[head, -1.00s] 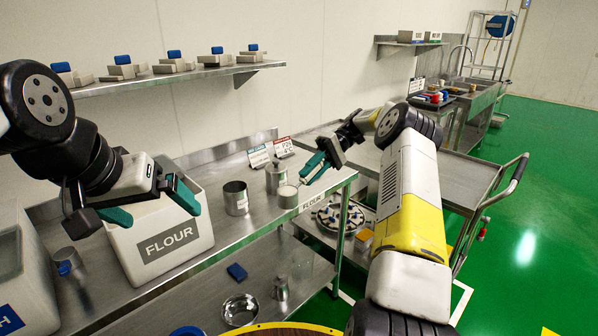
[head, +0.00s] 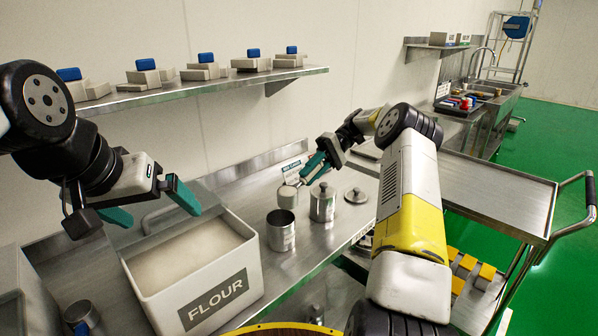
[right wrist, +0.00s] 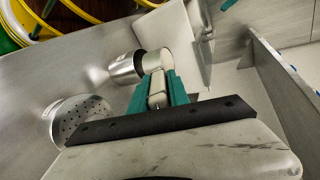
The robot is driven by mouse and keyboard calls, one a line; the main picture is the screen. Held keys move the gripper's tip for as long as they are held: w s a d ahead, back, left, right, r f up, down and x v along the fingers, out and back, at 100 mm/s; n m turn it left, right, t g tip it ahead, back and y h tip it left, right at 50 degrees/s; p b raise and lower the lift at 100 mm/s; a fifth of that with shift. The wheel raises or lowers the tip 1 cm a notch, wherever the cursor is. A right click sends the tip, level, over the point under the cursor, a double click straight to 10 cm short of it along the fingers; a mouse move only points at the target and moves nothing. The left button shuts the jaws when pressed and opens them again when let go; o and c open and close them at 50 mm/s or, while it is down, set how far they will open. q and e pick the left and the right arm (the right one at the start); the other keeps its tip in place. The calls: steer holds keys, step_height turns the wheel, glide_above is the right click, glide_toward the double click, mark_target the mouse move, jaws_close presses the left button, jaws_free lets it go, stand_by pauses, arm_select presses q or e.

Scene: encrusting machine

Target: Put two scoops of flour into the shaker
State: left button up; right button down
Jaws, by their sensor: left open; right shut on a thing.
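The white flour bin (head: 255,265), labelled FLOUR, stands open on the steel table with flour (head: 185,255) inside. An open metal can (head: 281,232), which looks like the shaker, stands right of it; it also shows in the right wrist view (right wrist: 122,70). My right gripper (head: 312,172) is shut on a scoop (head: 287,198), its cup above and slightly behind the can's rim in the head view. The cup looks pale on top in the right wrist view (right wrist: 157,60); its contents are unclear. My left gripper (head: 158,208) is open and empty over the bin's left side.
A lidded can (head: 323,204) and a flat knobbed lid (head: 355,196) stand close to the right. A perforated round metal piece (right wrist: 80,120) shows in the right wrist view. A small metal cup (head: 78,312) lies front left. A shelf (head: 220,82) runs above; a steel cart (head: 490,190) stands right.

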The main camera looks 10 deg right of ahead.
steer(key=shift+a+r, duration=0.15)
steer(key=shift+r, duration=0.1)
steer(key=shift+s+a+r+t+h, duration=0.2)
steer(key=shift+r+t+h, duration=0.25)
steer(key=shift+h, duration=0.2)
steer(key=shift+s+a+r+t+h, duration=0.1)
steer(key=shift+a+r+t+h, duration=0.1)
steer(key=shift+r+t+h, duration=0.3)
steer(key=shift+s+a+r+t+h, duration=0.1)
steer(key=shift+a+r+t+h, duration=0.25)
steer(key=shift+h, duration=0.5)
steer(key=shift+s+a+r+t+h, duration=0.45)
steer(key=shift+a+r+t+h, duration=0.15)
steer(key=shift+h, duration=0.3)
steer(key=shift+s+a+r+t+h, duration=0.4)
steer(key=shift+a+r+t+h, duration=0.2)
steer(key=shift+h, duration=0.3)
steer(key=s+a+f+t+h, duration=0.1)
steer(key=s+a+t+h, duration=0.6)
steer(key=a+h, duration=0.3)
steer(key=shift+s+a+f+t+h, duration=0.2)
steer(key=shift+a+t+h, duration=0.15)
steer(key=shift+h, duration=0.35)
steer(key=shift+a, duration=0.1)
